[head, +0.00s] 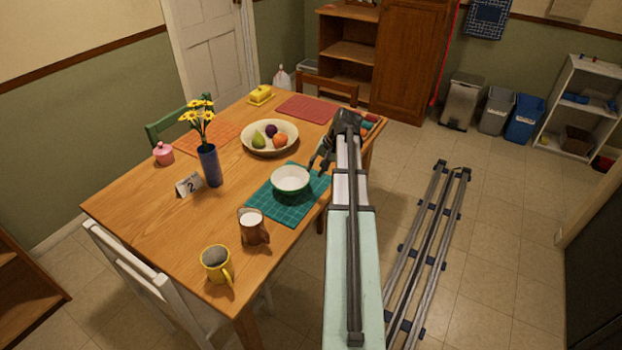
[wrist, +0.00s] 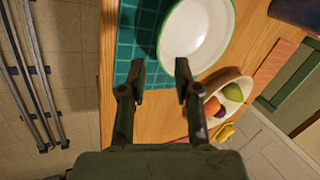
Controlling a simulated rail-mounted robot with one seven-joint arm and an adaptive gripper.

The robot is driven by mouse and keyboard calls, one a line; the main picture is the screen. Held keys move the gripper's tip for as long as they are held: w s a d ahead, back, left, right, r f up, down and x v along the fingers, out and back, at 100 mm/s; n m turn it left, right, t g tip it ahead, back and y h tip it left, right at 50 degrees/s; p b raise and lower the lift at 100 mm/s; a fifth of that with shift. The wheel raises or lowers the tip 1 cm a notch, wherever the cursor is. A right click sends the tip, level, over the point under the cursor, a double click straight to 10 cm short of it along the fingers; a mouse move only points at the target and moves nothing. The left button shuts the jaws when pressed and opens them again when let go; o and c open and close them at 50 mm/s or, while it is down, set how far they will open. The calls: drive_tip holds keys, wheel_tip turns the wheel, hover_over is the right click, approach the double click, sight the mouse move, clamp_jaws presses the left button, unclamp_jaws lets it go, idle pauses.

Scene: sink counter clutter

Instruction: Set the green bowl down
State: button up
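The green bowl (head: 290,179), white inside with a green rim, sits upright on the teal placemat (head: 268,208) near the table's right edge. In the wrist view the bowl (wrist: 197,35) lies beyond my fingertips, up and to the right, on the teal grid of the mat (wrist: 127,50). My gripper (head: 322,163) is just to the right of and behind the bowl in the head view. In the wrist view its two fingers (wrist: 160,72) are spread apart with nothing between them. The bowl's underside is hidden.
A fruit bowl (head: 252,145) stands behind the mat. A brown pitcher (head: 253,228) and yellow mug (head: 214,265) stand in front. A blue flower vase (head: 209,167) and a number card (head: 188,186) are to the left. The table's front left is clear.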

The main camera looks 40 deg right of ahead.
drive_tip(key=shift+v, duration=1.25)
idle(0.4)
